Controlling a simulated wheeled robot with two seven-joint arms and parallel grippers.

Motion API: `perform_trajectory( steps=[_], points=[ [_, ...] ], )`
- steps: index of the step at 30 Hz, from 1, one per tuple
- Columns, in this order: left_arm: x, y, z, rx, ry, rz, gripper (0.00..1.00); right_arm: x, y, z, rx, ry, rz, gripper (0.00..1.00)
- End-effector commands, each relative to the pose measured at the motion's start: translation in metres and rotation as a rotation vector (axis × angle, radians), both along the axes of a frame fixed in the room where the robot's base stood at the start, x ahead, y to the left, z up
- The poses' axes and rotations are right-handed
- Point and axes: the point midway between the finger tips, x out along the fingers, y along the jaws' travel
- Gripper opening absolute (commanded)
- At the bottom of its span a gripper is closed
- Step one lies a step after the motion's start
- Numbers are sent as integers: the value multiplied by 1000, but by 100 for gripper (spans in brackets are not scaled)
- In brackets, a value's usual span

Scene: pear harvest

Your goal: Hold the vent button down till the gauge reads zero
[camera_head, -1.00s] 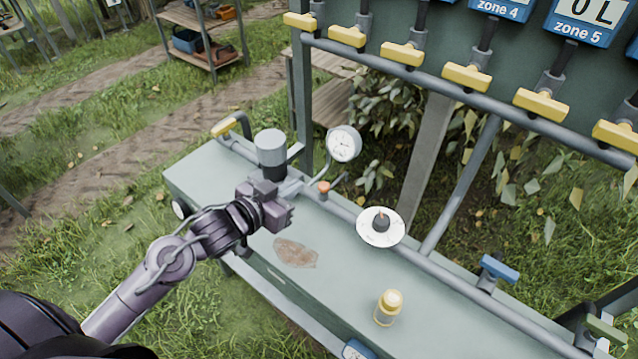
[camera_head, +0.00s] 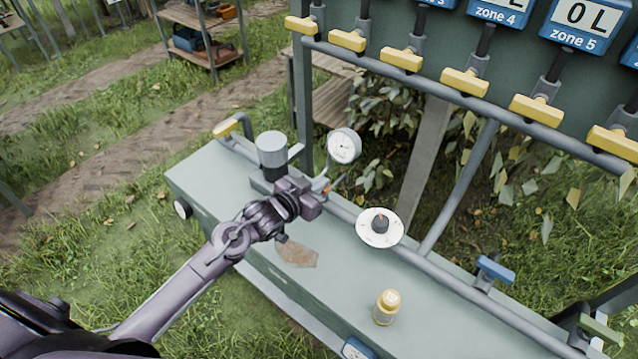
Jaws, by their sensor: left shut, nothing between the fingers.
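The round white pressure gauge (camera_head: 344,146) stands on the pipe at the back of the bench, beside a grey cylinder; its needle is too small to read. The orange-capped button on the pipe below the gauge is now mostly hidden behind my left gripper (camera_head: 312,202), with only a bit of orange showing at its upper edge. My left gripper is shut and empty, over or right by the button. I cannot tell whether it touches or presses it. My right gripper is not in view.
A white dial with a dark knob (camera_head: 380,227) sits on the pipe to the right. A yellow-capped bottle (camera_head: 386,307) stands on the bench (camera_head: 335,285). A blue-handled valve (camera_head: 495,268) is farther right. Yellow-handled valves (camera_head: 465,82) line the rail above.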

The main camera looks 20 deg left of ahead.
Motion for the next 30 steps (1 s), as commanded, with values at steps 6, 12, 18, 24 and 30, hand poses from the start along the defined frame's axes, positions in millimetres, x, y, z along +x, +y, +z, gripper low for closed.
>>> perform_trajectory(
  steps=[6,12,18,24,30],
  points=[
    [-1,0,-5,0,1,0,0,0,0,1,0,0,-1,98],
    [-1,0,-6,0,1,0,0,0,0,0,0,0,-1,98],
    [-1,0,-28,0,3,0,0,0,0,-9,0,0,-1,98],
    [-2,1,-30,2,9,0,0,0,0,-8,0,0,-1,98],
    [-3,0,-33,4,16,-1,0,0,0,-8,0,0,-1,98]
  ],
)
